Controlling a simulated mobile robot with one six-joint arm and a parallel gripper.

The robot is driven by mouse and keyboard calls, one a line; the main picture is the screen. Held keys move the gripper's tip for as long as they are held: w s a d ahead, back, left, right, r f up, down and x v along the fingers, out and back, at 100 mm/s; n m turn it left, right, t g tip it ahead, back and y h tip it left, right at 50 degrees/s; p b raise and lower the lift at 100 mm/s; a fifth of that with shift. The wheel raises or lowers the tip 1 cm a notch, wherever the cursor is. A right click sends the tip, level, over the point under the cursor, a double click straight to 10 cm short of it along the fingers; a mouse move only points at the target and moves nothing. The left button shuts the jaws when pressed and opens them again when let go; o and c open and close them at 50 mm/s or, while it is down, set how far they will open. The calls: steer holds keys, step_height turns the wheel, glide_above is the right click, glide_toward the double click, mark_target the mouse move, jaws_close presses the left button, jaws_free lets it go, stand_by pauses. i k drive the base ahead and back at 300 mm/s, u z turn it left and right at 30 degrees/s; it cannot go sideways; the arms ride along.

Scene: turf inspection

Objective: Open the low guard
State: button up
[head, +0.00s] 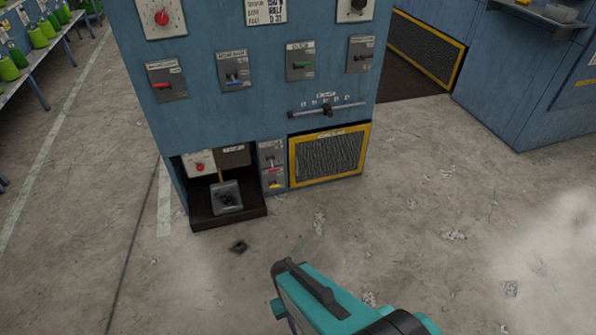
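The low guard (328,155) is a dark mesh panel in a yellow frame, with a label along its top edge. It sits at the bottom right of the blue cabinet (235,125) and looks closed, with a thin dark gap along its top. My gripper (310,290) appears at the bottom middle as a teal body with a dark bar on top. It is in front of the cabinet and apart from the guard. Its fingertips cannot be made out, and I see nothing held.
A slide lever (326,111) juts above the guard. Another blue machine (520,85) stands right. The concrete floor in front is mostly clear, with scattered debris.

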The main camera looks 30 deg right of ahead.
mark_target(318, 158)
steer(key=u, duration=0.05)
steer(key=i, duration=1.2)
steer(key=u, duration=0.4)
